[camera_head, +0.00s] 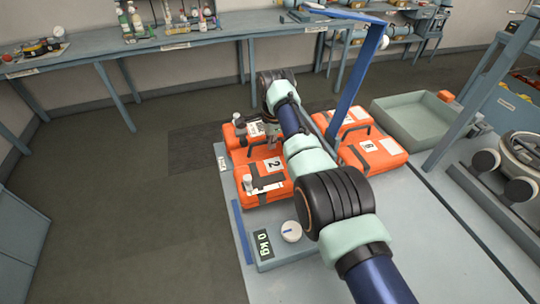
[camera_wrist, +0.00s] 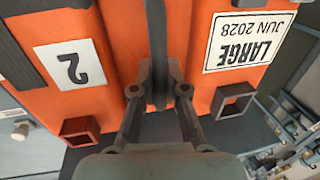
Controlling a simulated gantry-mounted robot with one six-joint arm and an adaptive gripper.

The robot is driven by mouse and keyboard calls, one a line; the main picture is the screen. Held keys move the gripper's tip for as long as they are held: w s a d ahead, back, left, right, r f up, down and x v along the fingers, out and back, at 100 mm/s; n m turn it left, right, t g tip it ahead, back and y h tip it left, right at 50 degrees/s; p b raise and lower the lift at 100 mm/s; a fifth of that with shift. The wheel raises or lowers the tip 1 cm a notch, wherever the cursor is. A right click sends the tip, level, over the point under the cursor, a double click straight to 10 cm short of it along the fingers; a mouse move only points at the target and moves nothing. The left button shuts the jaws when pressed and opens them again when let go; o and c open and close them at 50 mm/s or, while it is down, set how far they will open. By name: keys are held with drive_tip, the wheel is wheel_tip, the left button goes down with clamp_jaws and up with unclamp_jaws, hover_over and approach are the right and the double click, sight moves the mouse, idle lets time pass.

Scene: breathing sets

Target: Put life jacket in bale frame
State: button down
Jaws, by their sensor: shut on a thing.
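An orange life jacket with a "2" label (camera_head: 263,190) lies on the grey bench, left of my arm, with a dark strap across it. Its orange face (camera_wrist: 115,90) fills the wrist view, with the "2" patch at left and a "LARGE JUN 2028" label at right. My gripper (camera_wrist: 160,92) is shut on the dark strap in the middle of this face. In the head view my gripper (camera_head: 270,138) is at the jacket's far edge, partly hidden by my arm. I cannot tell for sure which structure is the bale frame.
More orange packs (camera_head: 375,153) lie right of my arm, near a blue post (camera_head: 352,80). A "0 kg" display (camera_head: 264,246) and a white round knob (camera_head: 290,232) are at the front. The floor at left is clear.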

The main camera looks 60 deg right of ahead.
sight(271, 151)
wheel_tip(271, 151, down, 5)
drive_tip(key=shift+r+b, duration=0.1)
drive_tip(key=shift+b, duration=0.65)
drive_tip(key=c, duration=1.2)
unclamp_jaws()
drive_tip(key=shift+r+p, duration=0.4)
wheel_tip(271, 151, up, 11)
drive_tip(key=s+a+p, duration=0.1)
drive_tip(key=p, duration=0.3)
drive_tip(key=shift+s+a, duration=0.35)
drive_tip(key=shift+f, duration=0.1)
